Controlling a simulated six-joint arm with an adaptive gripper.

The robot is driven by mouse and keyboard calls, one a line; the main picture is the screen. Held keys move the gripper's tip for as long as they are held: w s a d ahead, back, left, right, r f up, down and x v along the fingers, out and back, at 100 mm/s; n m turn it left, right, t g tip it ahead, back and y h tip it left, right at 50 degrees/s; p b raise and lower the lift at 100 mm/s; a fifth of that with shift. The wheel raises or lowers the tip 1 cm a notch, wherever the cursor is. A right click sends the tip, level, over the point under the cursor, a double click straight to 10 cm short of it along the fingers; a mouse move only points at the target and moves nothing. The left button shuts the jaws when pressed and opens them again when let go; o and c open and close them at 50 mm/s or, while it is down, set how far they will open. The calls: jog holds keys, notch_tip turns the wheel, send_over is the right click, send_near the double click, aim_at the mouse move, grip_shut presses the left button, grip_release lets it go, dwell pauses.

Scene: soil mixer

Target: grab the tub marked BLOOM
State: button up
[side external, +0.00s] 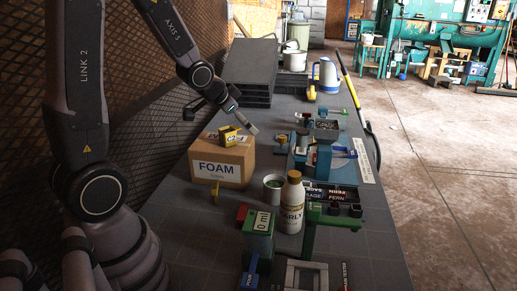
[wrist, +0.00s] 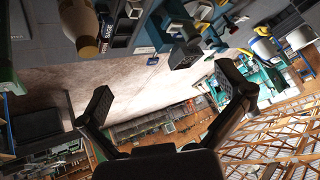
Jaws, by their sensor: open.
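I cannot read BLOOM on anything in either view, so I cannot tell which thing is that tub. In the side view a white pot with a dark green top (side external: 273,187) stands beside a cream bottle (side external: 291,205) whose label partly reads ARLY. The bottle also shows at the top left of the wrist view (wrist: 82,28). My gripper (wrist: 166,97) is open, with nothing between its fingers. In the side view my gripper (side external: 230,108) hangs above the cardboard box marked FOAM (side external: 221,161), apart from the pot and bottle.
A yellow piece marked C2 (side external: 229,136) sits on the FOAM box. A green box marked "0 ml" (side external: 258,238) stands at the front. A blue stand (side external: 322,158) and dark trays with name labels (side external: 333,191) are right of the bottle. Dark stacked trays (side external: 247,72) stand behind.

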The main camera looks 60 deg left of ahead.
jog(key=w+a+f+t+h, duration=0.1)
jog(key=w+a+f+t, duration=0.15)
jog(key=f, duration=0.85)
jog(key=n+t+h, duration=0.2)
jog(key=t, duration=0.1)
send_near(275, 185)
jog(key=w+d, duration=0.1)
jog(key=w+d+r, duration=0.1)
jog(key=shift+w+d+r, duration=0.2)
jog(key=shift+w+d, duration=0.05)
jog(key=shift+d, duration=0.15)
jog(key=x, duration=0.5)
jog(key=shift+d+f, duration=0.15)
jog(key=shift+f, duration=0.3)
jog(key=shift+s, duration=0.1)
jog(key=c, duration=1.1)
jog(key=shift+r, duration=0.15)
